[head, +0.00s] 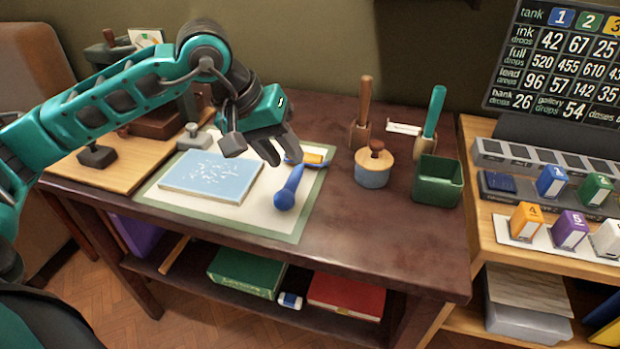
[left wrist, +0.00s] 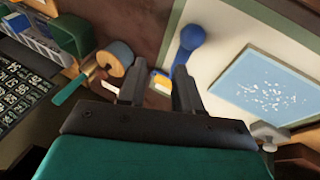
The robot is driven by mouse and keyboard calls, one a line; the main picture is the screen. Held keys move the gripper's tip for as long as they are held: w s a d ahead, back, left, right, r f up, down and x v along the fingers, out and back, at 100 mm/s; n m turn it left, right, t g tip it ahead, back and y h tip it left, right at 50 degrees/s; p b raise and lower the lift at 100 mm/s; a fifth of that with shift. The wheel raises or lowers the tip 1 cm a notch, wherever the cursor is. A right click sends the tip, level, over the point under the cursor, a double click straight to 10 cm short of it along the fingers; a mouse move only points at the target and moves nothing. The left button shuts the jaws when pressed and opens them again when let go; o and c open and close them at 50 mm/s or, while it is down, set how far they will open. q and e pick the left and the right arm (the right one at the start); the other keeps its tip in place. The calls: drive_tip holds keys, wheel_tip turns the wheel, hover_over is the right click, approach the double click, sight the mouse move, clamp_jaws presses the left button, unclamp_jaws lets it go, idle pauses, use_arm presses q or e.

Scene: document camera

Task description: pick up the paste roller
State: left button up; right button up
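The paste roller appears to be the blue-handled tool (head: 288,190) on the pale green-edged mat (head: 250,222). Its rounded handle end points toward the front, and a yellow-and-white drum (head: 314,158) shows at its far end. My left gripper (head: 287,161) is over the far part of the tool, hiding some of it. In the left wrist view, the fingers (left wrist: 157,66) are apart with nothing held. The blue handle (left wrist: 190,38) shows beyond the fingertips, and part of the yellow drum (left wrist: 161,82) shows between the fingers. My right gripper is not in view.
A light-blue speckled slab (head: 212,177) lies left of the tool on the mat. A lidded pot (head: 374,166), a green box (head: 438,181) and upright-handled tools stand to the right. The table front right of the mat is clear.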

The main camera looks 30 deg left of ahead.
use_arm(q)
drive_tip(key=w+a+m+y, duration=0.1)
drive_tip(key=a+y, duration=0.1)
drive_tip(key=a, duration=0.2)
drive_tip(key=b, duration=0.1)
hover_over(292, 176)
drive_tip(key=s, duration=0.3)
drive_tip(key=f, duration=0.5)
drive_tip(key=shift+w+a, duration=0.15)
drive_tip(key=shift+a, duration=0.2)
drive_tip(key=b+x, duration=0.1)
drive_tip(key=x, duration=0.5)
drive_tip(key=shift+w+d+f, duration=0.1)
drive_tip(key=shift+w, duration=0.15)
clamp_jaws()
